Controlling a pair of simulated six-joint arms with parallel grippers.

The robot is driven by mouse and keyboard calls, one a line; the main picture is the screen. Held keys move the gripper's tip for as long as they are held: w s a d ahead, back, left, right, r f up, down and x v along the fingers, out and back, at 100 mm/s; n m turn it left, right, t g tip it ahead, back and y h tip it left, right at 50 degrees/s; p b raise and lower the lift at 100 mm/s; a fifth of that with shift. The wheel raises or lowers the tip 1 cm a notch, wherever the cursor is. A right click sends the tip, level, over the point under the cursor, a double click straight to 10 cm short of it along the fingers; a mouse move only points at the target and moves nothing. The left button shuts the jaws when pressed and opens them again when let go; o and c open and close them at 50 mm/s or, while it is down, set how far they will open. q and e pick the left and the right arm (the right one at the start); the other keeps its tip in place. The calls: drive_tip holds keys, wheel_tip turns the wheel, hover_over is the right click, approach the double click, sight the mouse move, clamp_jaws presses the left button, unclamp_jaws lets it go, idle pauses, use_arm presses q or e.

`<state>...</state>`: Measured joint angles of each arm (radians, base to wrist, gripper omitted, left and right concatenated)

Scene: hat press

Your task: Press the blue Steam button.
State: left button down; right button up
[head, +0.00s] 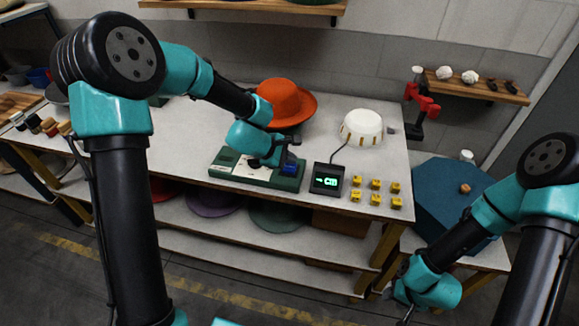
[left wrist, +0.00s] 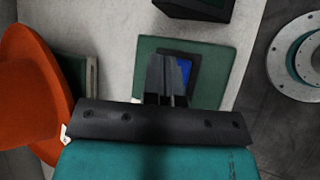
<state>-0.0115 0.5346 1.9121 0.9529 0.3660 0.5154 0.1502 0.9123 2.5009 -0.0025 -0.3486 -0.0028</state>
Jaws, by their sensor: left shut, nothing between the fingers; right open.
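The blue Steam button (head: 290,168) sits at the right end of a green control panel (head: 227,161) on the table. In the left wrist view the blue button (left wrist: 184,69) shows in a dark frame on the green panel (left wrist: 151,48), partly hidden by my fingers. My left gripper (head: 280,161) is shut and empty, right by the button; in the left wrist view its closed fingertips (left wrist: 167,60) overlap the button's edge. I cannot tell whether they touch it. My right gripper (head: 390,294) is open and empty at the lower right, away from the panel.
An orange hat (head: 280,98) stands behind the panel and also fills the left of the left wrist view (left wrist: 30,90). A black display with green digits (head: 327,180) stands right of the panel. Several yellow blocks (head: 375,184) and a white dome (head: 362,127) are farther right.

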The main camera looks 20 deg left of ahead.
sight(289, 168)
idle(0.7)
use_arm(q)
drive_tip(key=shift+f, duration=0.4)
drive_tip(key=shift+f, duration=0.5)
idle(0.8)
drive_tip(key=shift+r, duration=0.95)
drive_tip(key=shift+r, duration=2.5)
